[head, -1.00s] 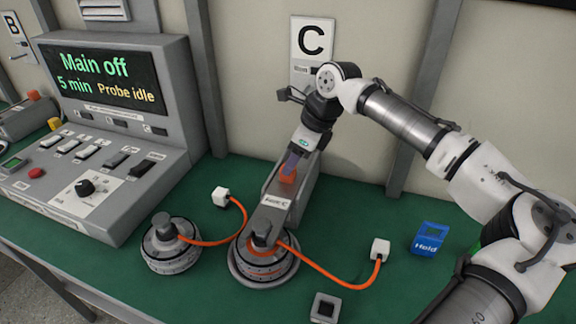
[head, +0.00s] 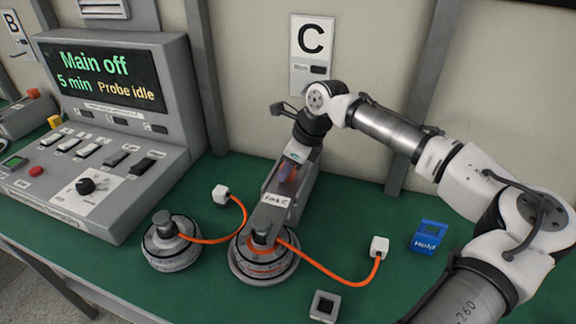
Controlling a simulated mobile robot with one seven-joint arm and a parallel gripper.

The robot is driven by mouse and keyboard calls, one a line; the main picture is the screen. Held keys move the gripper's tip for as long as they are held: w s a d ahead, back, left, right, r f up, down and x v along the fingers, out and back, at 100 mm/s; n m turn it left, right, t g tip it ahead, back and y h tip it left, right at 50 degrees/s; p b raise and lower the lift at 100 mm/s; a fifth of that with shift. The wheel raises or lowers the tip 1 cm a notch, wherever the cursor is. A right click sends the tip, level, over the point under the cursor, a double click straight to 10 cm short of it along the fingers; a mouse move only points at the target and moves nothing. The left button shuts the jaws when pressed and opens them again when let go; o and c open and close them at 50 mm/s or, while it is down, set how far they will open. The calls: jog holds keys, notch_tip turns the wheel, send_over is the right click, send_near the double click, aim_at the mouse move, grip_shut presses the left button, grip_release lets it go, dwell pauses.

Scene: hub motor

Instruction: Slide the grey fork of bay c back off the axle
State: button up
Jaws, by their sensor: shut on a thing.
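The grey fork of bay c (head: 270,216), labelled "Fork C", lies lengthways under the C sign. Its front end is at the axle (head: 263,240) on top of the round hub motor (head: 262,268). Whether any gap separates fork and axle is too small to tell. My gripper (head: 286,183) points down into the rear part of the fork, behind the label. It is shut on the fork's orange grip, which is mostly hidden by the fingers and the fork's walls.
A second hub motor (head: 172,248) stands to the left, with an orange cable to a white plug (head: 220,194). Another orange cable runs to a white plug (head: 379,246). A blue "Hold" block (head: 428,238) and a grey square socket (head: 325,306) sit right. The console (head: 110,150) reads "Main off", "Probe idle".

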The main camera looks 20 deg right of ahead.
grip_shut()
jog(key=shift+w+r, duration=0.15)
jog(key=w+d+p, duration=0.2)
jog(key=w, duration=0.1)
jog(key=w+d+p, duration=0.1)
jog(key=w+p, duration=0.1)
jog(key=shift+w+d+r, duration=0.15)
jog(key=shift+d, duration=0.15)
jog(key=shift+w+d+f, duration=0.2)
jog(key=shift+w+d, duration=0.05)
jog(key=shift+w, duration=0.05)
jog(key=o, duration=1)
grip_release()
jog(key=shift+c, duration=0.2)
jog(key=shift+o, duration=0.3)
jog(key=shift+s+f, duration=0.1)
jog(key=shift+s, duration=0.05)
